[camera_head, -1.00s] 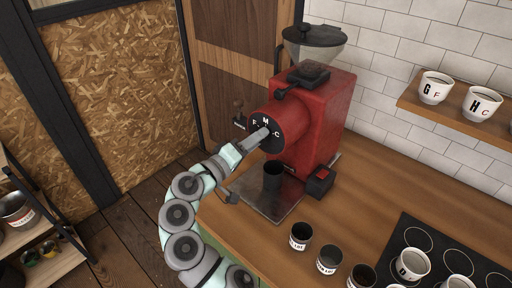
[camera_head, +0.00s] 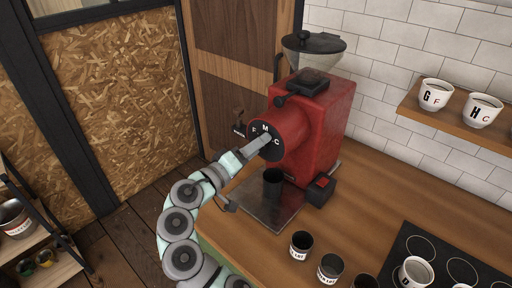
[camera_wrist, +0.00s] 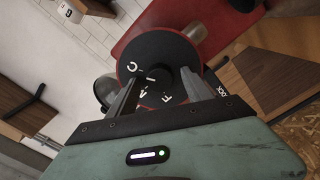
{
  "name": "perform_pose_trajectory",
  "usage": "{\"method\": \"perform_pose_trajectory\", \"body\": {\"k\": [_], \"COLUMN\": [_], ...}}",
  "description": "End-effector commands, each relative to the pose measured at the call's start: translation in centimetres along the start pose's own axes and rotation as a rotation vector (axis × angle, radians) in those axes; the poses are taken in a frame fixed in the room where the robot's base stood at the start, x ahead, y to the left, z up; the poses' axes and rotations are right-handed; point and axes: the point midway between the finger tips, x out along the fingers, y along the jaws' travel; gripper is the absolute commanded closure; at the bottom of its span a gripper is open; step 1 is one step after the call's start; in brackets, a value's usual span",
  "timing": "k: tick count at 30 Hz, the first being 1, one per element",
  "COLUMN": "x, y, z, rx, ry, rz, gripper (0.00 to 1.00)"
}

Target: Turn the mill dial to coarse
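The mill (camera_head: 317,125) is a red machine on the wooden counter. Its round black dial (camera_head: 256,130) faces left, with white letters F, M and C around the top. My gripper (camera_head: 267,140) is at the dial face, in front of its middle. In the wrist view the dial (camera_wrist: 155,55) fills the centre, with the letters turned. The two fingers of my gripper (camera_wrist: 160,80) stand apart, with dial face and letters showing between them. I see nothing clearly held.
A dark cup (camera_head: 273,183) stands on the metal tray (camera_head: 262,208) below the dial. Small dark cups (camera_head: 301,244) stand on the counter (camera_head: 385,180) at the front. White cups (camera_head: 435,94) sit on a wall shelf. A black mat (camera_head: 402,246) lies at the right.

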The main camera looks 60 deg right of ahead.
Motion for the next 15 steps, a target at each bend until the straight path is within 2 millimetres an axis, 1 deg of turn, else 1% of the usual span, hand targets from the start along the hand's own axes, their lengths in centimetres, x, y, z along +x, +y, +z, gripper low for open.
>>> {"method": "perform_pose_trajectory", "body": {"k": [5, 8, 11, 15], "x": [0.0, -0.5, -1.8, -4.6], "y": [0.0, 0.0, 0.0, 0.0], "z": [0.0, -0.1, -0.3, -0.2], "rx": [0.000, 0.000, 0.000, -0.002], "ry": [0.001, 0.002, 0.008, 0.007], "rz": [0.000, 0.000, 0.000, -0.001], "gripper": [0.41, 0.41, 0.41, 0.41]}}
